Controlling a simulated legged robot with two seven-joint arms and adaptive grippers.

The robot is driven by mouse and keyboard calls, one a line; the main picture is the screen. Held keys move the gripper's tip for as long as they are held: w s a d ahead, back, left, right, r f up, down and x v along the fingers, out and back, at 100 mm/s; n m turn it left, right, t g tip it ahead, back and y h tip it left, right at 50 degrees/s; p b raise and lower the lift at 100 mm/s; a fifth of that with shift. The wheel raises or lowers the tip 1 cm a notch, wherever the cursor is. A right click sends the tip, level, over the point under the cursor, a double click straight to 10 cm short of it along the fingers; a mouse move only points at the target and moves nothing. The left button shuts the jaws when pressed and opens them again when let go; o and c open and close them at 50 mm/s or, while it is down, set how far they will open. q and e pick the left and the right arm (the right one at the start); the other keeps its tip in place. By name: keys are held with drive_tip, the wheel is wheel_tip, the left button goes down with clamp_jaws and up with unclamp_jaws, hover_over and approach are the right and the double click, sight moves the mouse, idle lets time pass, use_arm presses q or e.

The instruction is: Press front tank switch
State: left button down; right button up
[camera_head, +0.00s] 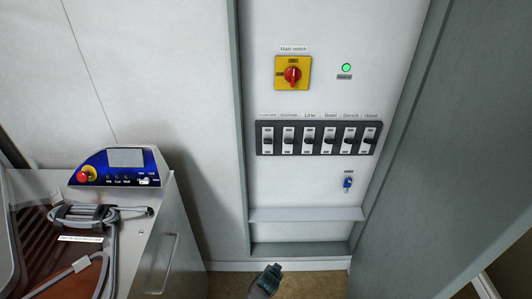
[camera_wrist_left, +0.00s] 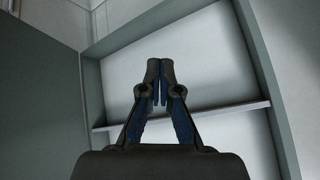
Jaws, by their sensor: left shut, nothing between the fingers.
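A black strip with a row of several rocker switches (camera_head: 318,139) is mounted on the white wall panel, with small labels above. The two leftmost labels are too small to read for certain, so I cannot tell which is the front tank switch; the leftmost switch (camera_head: 267,141) is at the strip's left end. My left gripper (camera_head: 273,268) is low at the bottom middle of the head view, well below the strip. In the left wrist view its fingers (camera_wrist_left: 160,70) are together and empty, in front of the recess. My right gripper is out of view.
A yellow main switch with a red knob (camera_head: 292,74) and a lit green lamp (camera_head: 346,68) are above the strip. A blue key-like part (camera_head: 348,182) and a ledge (camera_head: 305,214) are below. A grey door (camera_head: 455,140) stands at right; a machine with a control panel (camera_head: 120,165) is at left.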

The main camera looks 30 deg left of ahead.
use_arm(q)
drive_tip(key=w+a+r+n+t+y+p, duration=0.1)
drive_tip(key=w+r, duration=0.4)
drive_tip(key=r, duration=0.6)
drive_tip(key=w+a+r+n+t+y+p, duration=0.15)
drive_tip(key=w+r, duration=0.25)
drive_tip(key=r, duration=0.7)
drive_tip(key=a+r+n+t+y+p, duration=0.1)
drive_tip(key=a+r+n+y+p, duration=0.1)
drive_tip(key=r, duration=1.6)
drive_tip(key=a+r+n+t+y+p, duration=0.2)
drive_tip(key=a+r, duration=0.3)
drive_tip(key=r, duration=1.2)
drive_tip(key=shift+w+a+r+n+p, duration=0.15)
drive_tip(key=shift+r+n+p, duration=0.25)
drive_tip(key=shift+p, duration=0.2)
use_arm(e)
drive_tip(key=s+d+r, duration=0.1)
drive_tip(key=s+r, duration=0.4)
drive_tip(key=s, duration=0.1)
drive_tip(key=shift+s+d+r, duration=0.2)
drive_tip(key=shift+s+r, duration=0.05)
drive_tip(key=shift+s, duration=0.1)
use_arm(q)
drive_tip(key=shift+w, duration=0.15)
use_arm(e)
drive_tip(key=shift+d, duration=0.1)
